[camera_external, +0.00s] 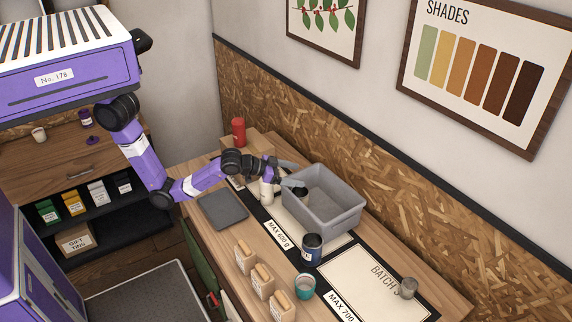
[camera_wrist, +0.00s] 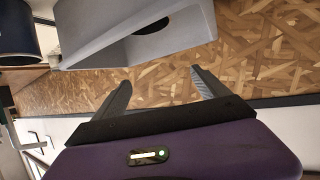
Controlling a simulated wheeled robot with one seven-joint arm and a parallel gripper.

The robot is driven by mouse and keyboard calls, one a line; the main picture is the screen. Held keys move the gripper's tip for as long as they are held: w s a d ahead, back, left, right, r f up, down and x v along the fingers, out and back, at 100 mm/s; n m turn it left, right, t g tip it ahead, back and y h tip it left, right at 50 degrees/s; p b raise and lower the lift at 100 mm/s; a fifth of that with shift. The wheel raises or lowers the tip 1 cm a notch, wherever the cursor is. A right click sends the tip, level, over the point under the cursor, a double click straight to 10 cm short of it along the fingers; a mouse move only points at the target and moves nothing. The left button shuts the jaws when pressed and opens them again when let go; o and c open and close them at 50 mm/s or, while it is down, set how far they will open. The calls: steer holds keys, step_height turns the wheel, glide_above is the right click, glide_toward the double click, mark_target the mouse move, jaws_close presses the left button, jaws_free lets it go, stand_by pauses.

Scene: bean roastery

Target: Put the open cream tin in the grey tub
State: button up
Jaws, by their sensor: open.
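The grey tub (camera_external: 338,222) stands on the worktop against the wall; its side shows close up in the wrist view (camera_wrist: 95,45). My gripper (camera_external: 292,182) is at the tub's left corner, near rim height. In the wrist view my gripper (camera_wrist: 160,82) has its fingers apart, with nothing between them. A cream tin (camera_external: 267,191) stands upright on the worktop left of the tub, partly hidden by my arm; whether it is open I cannot tell. A dark oval shows at the tub in both views; I cannot tell whether it is a hole or a tin's mouth.
A dark blue tin (camera_external: 312,247) stands in front of the tub, a teal cup (camera_external: 305,287) and several paper bags (camera_external: 262,280) nearby. The white mat (camera_external: 350,275) has clear room.

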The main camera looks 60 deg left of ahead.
steer(key=v, duration=0.6)
steer(key=shift+s+r, duration=0.15)
steer(key=shift+s, duration=0.15)
